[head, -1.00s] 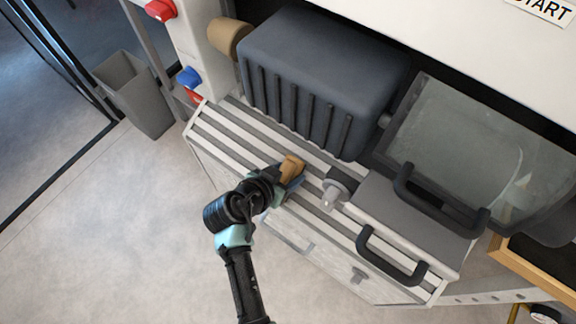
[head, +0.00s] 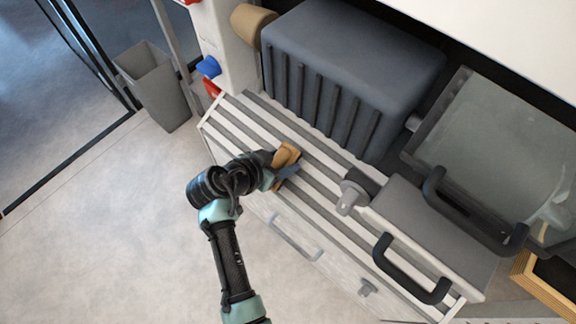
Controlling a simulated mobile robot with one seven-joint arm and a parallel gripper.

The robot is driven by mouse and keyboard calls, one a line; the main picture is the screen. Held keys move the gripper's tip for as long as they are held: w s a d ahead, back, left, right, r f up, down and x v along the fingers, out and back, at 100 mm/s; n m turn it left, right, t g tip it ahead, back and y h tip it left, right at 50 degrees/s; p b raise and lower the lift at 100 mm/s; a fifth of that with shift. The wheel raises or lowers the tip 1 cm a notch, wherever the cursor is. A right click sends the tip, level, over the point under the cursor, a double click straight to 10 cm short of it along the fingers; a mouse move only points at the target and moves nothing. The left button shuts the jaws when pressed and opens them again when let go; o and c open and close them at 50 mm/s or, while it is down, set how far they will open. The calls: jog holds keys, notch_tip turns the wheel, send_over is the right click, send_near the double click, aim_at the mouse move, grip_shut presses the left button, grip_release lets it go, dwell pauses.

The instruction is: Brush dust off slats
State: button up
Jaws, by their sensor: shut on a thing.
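The slats (head: 318,172) form a pale, striped, slatted top on a cabinet below the grey motor housing. My gripper (head: 279,174) is over the middle of the slats, near their front edge. It is shut on a brush (head: 287,155) with a tan wooden body. The brush is at the slats, but its bristles are hidden, so contact cannot be told. Dust is too fine to make out on the slats.
A dark grey ribbed housing (head: 350,65) stands behind the slats. A grey knob (head: 350,196) and black handles (head: 410,270) are to the right. A grey bin (head: 155,85) stands on the floor at left. The floor in front is clear.

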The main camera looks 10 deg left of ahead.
aim_at(266, 141)
jog(key=shift+w+a, duration=0.35)
jog(key=shift+a, duration=0.2)
jog(key=shift+w+a+f+b, duration=0.1)
jog(key=shift+w+a+b, duration=0.7)
jog(key=shift+a+b, duration=0.25)
jog(key=shift+w+a+f+b, duration=0.1)
jog(key=shift+w+a+b, duration=0.65)
jog(key=shift+a+b, duration=0.3)
jog(key=shift+w+a+r+b, duration=0.1)
jog(key=shift+w+a+b, duration=0.25)
jog(key=shift+a, duration=0.15)
jog(key=shift+r, duration=0.15)
jog(key=r+p, duration=0.2)
jog(key=s+a+r+p, duration=0.1)
jog(key=shift+s+r+p, duration=0.1)
jog(key=shift+r+p, duration=0.25)
jog(key=shift+p, duration=0.05)
jog(key=shift+s+a+r+p, duration=0.25)
jog(key=shift+s+r+p, duration=0.2)
jog(key=shift+r+p, duration=0.35)
